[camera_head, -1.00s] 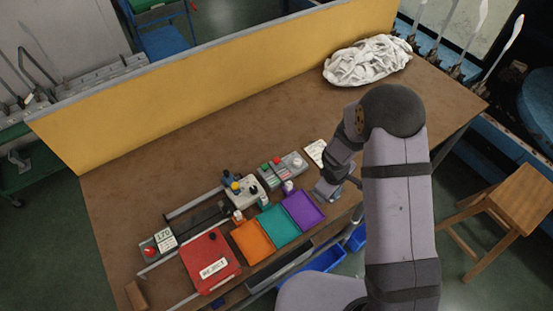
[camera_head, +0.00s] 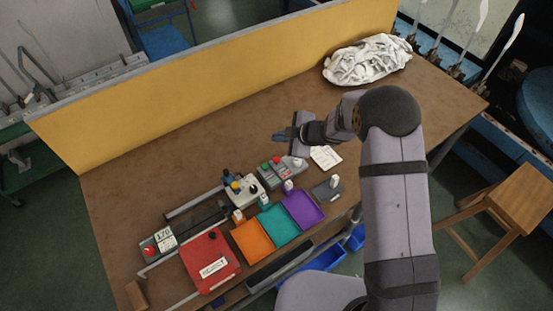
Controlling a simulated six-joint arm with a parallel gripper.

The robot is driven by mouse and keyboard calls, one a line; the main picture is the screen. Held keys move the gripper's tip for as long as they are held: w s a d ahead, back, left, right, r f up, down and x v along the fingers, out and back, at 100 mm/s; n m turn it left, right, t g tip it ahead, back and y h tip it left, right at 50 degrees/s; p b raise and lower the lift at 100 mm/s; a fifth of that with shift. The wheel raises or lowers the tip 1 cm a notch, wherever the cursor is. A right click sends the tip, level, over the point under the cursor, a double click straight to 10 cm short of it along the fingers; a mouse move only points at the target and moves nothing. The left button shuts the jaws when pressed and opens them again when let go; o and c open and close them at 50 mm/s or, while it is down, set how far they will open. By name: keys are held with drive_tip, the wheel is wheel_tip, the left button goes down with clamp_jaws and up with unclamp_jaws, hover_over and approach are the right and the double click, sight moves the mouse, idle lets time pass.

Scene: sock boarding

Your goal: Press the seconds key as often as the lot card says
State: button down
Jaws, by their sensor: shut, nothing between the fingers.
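My gripper (camera_head: 279,137) is shut and empty. It is over the brown table, just behind a grey key box (camera_head: 282,172) with red and green buttons and paler parts at its right. Which button is the seconds key cannot be told at this size. A white card (camera_head: 325,157) with small print, likely the lot card, lies flat to the right of the key box; its text is too small to read. My wrist passes above and behind the card without hiding it. The gripper appears apart from the keys.
Orange (camera_head: 253,240), teal (camera_head: 280,224) and purple (camera_head: 303,209) trays line the front edge. A red REJECT box (camera_head: 210,262) and a counter reading about 170 (camera_head: 163,238) stand left. A small grey device (camera_head: 328,189) sits right. White cloth (camera_head: 367,60) lies at the back by a yellow partition (camera_head: 215,80).

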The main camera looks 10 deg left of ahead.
drive_tip(key=shift+f, duration=0.15)
drive_tip(key=b, duration=0.7)
hover_over(277, 160)
drive_tip(key=f, duration=0.4)
drive_tip(key=d+f, duration=0.1)
drive_tip(key=f, duration=0.1)
drive_tip(key=shift+s+f, duration=0.25)
drive_tip(key=shift+f, duration=0.05)
drive_tip(key=shift+f+b, duration=0.55)
drive_tip(key=shift+f, duration=0.45)
drive_tip(key=shift+f, duration=0.15)
idle(0.6)
drive_tip(key=shift+f, duration=0.3)
drive_tip(key=shift+f+b, duration=0.65)
drive_tip(key=shift+b, duration=0.05)
idle(0.9)
drive_tip(key=shift+r, duration=0.15)
drive_tip(key=shift+r+p, duration=0.95)
drive_tip(key=shift+p, duration=0.2)
